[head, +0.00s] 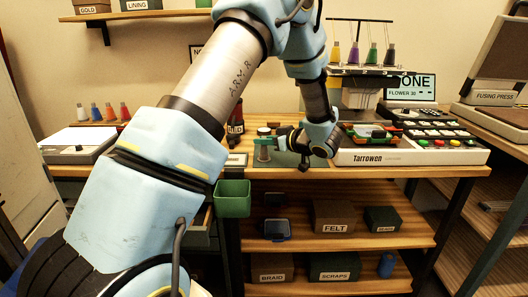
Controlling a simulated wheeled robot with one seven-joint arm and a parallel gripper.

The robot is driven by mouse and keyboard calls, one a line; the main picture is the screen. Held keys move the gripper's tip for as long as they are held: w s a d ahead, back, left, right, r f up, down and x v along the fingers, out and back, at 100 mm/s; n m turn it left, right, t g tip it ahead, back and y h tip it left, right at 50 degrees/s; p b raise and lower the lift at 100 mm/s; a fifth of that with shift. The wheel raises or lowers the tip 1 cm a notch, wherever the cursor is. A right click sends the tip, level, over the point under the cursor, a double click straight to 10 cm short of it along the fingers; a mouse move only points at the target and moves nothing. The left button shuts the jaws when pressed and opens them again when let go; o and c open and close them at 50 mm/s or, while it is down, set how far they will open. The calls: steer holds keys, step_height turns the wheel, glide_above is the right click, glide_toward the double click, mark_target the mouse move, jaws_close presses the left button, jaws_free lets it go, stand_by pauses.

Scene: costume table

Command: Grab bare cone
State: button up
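A small pale, pinkish-brown upright piece (264,154), which looks like a bare cone, stands on the worktable near its front edge. A dark round top shows above it, and green parts cross in front of it, so its full shape is hidden. My gripper (271,142) is at the end of the arm, reaching in from the right at the cone's height. Its fingers seem to be beside or around the cone. The view is too small to tell whether they touch it or are closed.
An embroidery machine (410,153) marked Tarrowen stands to the right, with several thread cones on top. A dark jar (235,131) is behind left. A green bin (233,199) hangs at the table's front. Small coloured spools (109,112) stand at far left.

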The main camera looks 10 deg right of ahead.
jaws_close()
